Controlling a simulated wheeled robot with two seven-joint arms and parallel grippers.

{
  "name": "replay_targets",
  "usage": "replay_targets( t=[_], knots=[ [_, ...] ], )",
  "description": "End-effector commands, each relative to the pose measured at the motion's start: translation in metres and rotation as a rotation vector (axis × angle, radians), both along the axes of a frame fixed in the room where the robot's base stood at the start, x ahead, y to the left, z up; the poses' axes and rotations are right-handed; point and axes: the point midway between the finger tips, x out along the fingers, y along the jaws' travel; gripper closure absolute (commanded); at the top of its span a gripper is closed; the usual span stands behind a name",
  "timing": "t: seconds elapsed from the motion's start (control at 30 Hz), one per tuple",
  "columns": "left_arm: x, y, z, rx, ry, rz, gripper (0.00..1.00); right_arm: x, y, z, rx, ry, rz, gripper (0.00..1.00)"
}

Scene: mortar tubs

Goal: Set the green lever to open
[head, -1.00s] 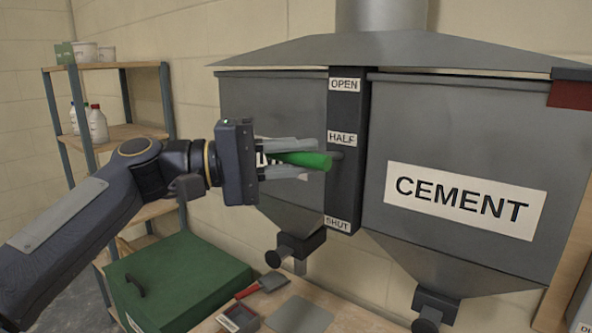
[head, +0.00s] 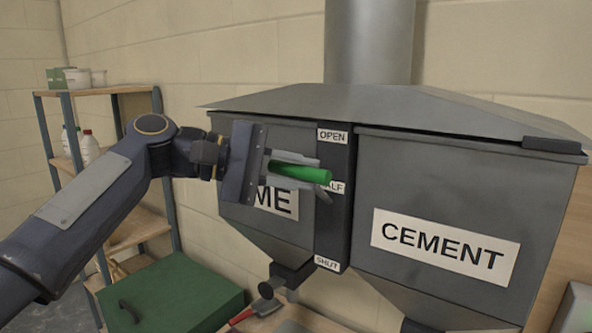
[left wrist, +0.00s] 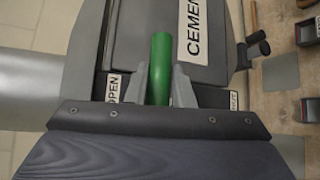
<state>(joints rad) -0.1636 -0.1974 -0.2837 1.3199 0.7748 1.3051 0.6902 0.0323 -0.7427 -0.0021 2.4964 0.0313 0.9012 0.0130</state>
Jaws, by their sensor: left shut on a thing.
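The green lever (head: 300,173) sticks out from the dark upright plate (head: 333,225) between the two hoppers. The plate bears the labels OPEN at the top, HALF in the middle and SHUT at the bottom. The lever's tip shows just above the HALF label, below OPEN. My left gripper (head: 295,172) is shut on the lever, one finger above and one below. In the left wrist view the lever (left wrist: 161,68) lies between both fingers, closer to the OPEN label (left wrist: 113,88) than to SHUT. The lever's pivot is hidden. My right gripper is not in view.
A hopper with a partly covered label (head: 265,225) is on the left, the CEMENT hopper (head: 450,190) on the right. A green box (head: 185,290) and a red-handled tool (head: 245,315) lie below. A shelf (head: 50,130) stands at the left wall.

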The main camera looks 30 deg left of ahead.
Motion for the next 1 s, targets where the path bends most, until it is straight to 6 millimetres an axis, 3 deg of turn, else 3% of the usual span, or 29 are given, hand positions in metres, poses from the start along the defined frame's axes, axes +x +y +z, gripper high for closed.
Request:
replay_targets(
  t=[0.27,0.3,0.47,0.77,1.0],
  knots=[
    [0.001,0.002,0.007,-0.006,-0.018,0.012,1.00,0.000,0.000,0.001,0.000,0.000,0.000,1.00],
    [0.001,0.002,0.007,-0.007,-0.019,0.011,0.77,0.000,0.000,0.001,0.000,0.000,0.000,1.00],
    [0.001,0.002,0.006,-0.006,-0.016,0.012,0.56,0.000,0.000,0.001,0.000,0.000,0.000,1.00],
    [0.000,0.003,0.004,-0.004,-0.010,0.008,0.56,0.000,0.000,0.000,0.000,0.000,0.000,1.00],
    [-0.019,0.028,0.010,-0.004,-0.011,0.013,0.56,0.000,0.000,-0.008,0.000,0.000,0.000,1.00]
  ],
)
